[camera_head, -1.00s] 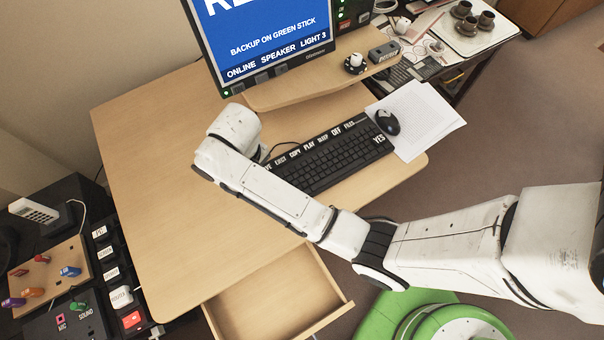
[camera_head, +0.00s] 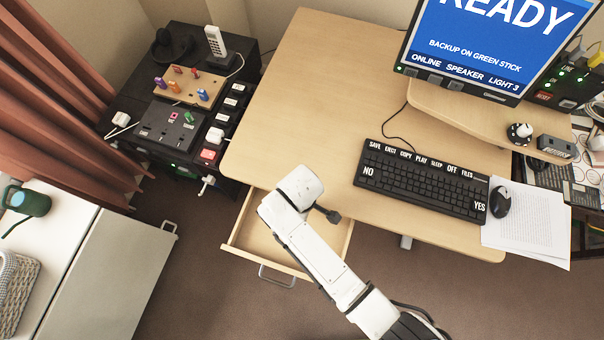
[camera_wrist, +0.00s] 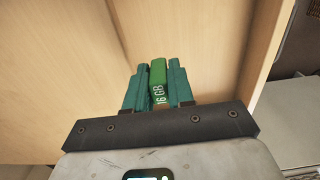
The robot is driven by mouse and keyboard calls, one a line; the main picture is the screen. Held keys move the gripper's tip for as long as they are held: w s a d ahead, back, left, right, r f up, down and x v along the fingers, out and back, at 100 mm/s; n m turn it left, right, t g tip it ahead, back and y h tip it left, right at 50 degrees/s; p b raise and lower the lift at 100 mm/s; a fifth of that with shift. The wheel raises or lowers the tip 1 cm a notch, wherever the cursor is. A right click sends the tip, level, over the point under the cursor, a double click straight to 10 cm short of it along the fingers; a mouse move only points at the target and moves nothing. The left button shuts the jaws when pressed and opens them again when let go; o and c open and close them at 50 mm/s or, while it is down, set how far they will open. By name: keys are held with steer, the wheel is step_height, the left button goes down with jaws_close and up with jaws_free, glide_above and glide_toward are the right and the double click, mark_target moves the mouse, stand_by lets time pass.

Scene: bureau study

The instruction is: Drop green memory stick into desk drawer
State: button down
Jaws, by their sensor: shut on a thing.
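The green memory stick (camera_wrist: 158,82), marked "16 GB", is held between the teal fingers of my gripper (camera_wrist: 156,74) in the wrist view. The desk drawer (camera_head: 255,242) is pulled open under the desk's front edge in the head view. My arm's end is over the drawer's right part there and hides some of it; the fingers and the stick cannot be made out in that view. Pale wooden panels of the drawer (camera_wrist: 75,80) surround the fingers in the wrist view. Whether the stick touches the drawer cannot be told.
The desk top (camera_head: 305,110) is clear left of the keyboard (camera_head: 420,182). A black cabinet (camera_head: 150,95) with a wooden rack of coloured sticks (camera_head: 190,86) stands at left. A white cabinet (camera_head: 110,280) stands at lower left, with open floor between it and the drawer.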

step_height(320, 180, down, 4)
steer(key=b, duration=0.3)
steer(key=shift+f, duration=0.15)
steer(key=c, duration=0.9)
jaws_free()
step_height(320, 180, up, 11)
steer(key=shift+f, duration=0.1)
